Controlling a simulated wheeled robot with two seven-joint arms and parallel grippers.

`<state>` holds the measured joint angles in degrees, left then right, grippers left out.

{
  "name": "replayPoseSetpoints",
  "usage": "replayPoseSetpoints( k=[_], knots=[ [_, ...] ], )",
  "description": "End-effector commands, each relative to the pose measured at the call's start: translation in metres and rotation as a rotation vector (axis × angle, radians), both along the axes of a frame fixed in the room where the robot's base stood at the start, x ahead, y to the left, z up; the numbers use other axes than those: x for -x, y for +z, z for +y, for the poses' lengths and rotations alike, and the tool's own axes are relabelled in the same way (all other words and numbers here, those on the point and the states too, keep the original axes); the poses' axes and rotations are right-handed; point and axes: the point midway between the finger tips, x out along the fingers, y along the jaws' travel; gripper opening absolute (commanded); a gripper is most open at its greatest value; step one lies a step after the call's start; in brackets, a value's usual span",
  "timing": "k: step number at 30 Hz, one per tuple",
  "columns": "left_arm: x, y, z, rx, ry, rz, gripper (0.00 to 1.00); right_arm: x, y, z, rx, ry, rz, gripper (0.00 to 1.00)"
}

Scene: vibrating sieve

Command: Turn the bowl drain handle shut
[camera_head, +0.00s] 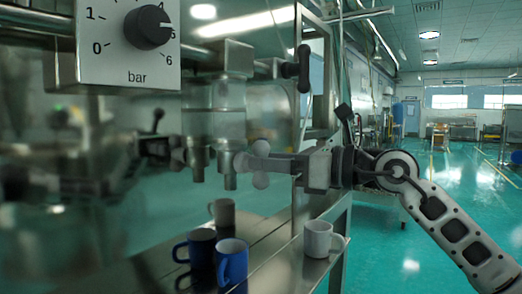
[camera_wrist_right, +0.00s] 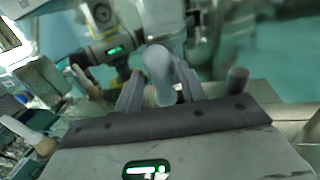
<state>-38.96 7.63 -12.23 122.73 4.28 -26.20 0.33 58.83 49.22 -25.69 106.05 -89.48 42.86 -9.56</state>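Two metal drain spouts, a left one (camera_head: 198,160) and a right one (camera_head: 229,168), hang under clear bowls. A grey bowl drain handle with rounded ends (camera_head: 260,180) sits beside the right spout; it also shows in the right wrist view (camera_wrist_right: 159,68). My right gripper (camera_head: 252,163) reaches in from the right, and its fingers (camera_wrist_right: 160,90) lie close on both sides of the handle, apparently shut on it. My left gripper (camera_head: 168,152) is at the left, near another grey lobed knob (camera_head: 178,158); it is small and blurred, so its opening is unclear.
A pressure dial box (camera_head: 128,45) hangs at upper left. Below the spouts, a metal shelf (camera_head: 270,262) holds two blue mugs (camera_head: 232,262), a grey mug (camera_head: 222,212) and a white mug (camera_head: 318,240). A metal frame post stands behind my right gripper. The floor at right is open.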

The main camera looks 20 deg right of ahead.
Motion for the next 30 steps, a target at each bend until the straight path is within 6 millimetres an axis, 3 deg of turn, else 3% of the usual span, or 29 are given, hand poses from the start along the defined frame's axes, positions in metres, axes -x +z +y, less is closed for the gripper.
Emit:
replayPoseSetpoints(
  k=[6,15,20,30],
  knots=[
    [0.000,0.001,0.002,-0.016,-0.005,0.005,0.36,-0.012,0.001,0.014,-0.001,0.000,0.001,0.40],
    [0.001,0.000,0.002,-0.018,-0.007,0.008,0.36,-0.014,-0.001,0.016,-0.001,0.000,0.001,0.40],
    [0.002,-0.001,0.001,-0.018,-0.008,0.010,0.36,-0.014,0.000,0.015,-0.001,0.000,0.001,0.00],
    [0.003,-0.003,0.001,-0.016,-0.009,0.014,0.36,-0.013,-0.001,0.015,0.023,0.000,-0.017,0.00]
  ],
)
